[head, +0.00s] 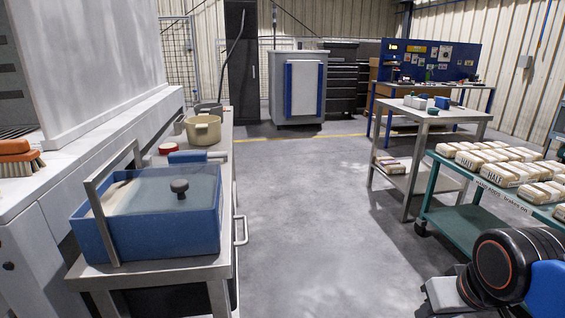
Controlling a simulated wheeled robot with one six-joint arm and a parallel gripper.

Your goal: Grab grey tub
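A small grey container (208,107), which may be the grey tub, stands at the far end of the narrow bench on the left. It is partly hidden behind a beige two-handled pot (203,131). Its inside and lower part do not show. My gripper is not in view. Only a dark rounded part of my arm, with an orange ring and a blue piece beside it, shows at the lower right.
A large blue box (150,238) with a clear knobbed lid and raised grey handle fills the near bench. A red round item (169,148) and an orange brush (16,150) lie nearby. A green cart (458,226) bears several sacks at right. The middle floor is clear.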

